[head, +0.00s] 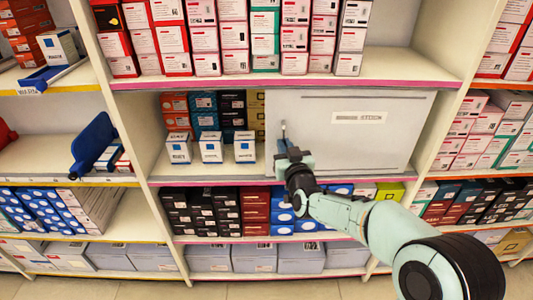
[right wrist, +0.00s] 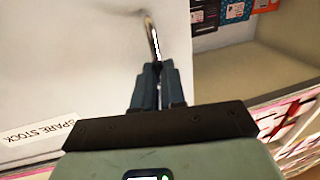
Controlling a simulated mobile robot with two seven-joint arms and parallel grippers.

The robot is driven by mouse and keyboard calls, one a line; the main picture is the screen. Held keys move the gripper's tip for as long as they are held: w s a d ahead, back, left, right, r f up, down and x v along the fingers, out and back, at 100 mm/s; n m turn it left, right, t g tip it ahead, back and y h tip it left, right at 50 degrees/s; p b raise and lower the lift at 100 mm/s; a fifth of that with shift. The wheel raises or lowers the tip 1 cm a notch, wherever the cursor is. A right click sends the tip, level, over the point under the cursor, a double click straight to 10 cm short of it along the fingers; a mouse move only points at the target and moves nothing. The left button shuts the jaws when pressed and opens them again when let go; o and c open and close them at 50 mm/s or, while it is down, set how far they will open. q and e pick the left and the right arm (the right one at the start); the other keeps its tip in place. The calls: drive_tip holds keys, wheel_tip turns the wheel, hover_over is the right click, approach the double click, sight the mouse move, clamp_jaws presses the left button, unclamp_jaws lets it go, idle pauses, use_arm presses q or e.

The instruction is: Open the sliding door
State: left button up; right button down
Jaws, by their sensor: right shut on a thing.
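The sliding door (head: 345,145) is a pale grey-white panel with a "SPARE STOCK" label, covering the right part of the middle shelf bay. A slim vertical metal handle (head: 284,128) is near its left edge; the handle also shows in the right wrist view (right wrist: 152,36). My right gripper (head: 285,151) is at the lower part of the handle, and in the right wrist view its fingers (right wrist: 158,75) are closed around the handle's end. The left part of the bay is uncovered. My left gripper is not in view.
Three small white-and-blue boxes (head: 211,149) stand at the front of the uncovered part, with stacked boxes (head: 204,110) behind. Shelves of boxes lie above and below. A blue object (head: 94,140) stands on the left shelf. My right arm crosses the lower shelves.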

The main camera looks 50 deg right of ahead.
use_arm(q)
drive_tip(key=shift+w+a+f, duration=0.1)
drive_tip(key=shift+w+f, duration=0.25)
use_arm(e)
drive_tip(key=shift+s+d, duration=0.5)
drive_tip(key=shift+s, duration=0.1)
drive_tip(key=c, duration=1.2)
unclamp_jaws()
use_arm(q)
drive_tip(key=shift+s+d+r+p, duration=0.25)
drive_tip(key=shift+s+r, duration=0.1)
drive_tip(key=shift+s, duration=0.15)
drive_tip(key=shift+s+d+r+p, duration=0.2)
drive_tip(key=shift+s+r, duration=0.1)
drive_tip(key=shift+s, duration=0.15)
use_arm(e)
drive_tip(key=v, duration=1.3)
drive_tip(key=shift+a, duration=0.2)
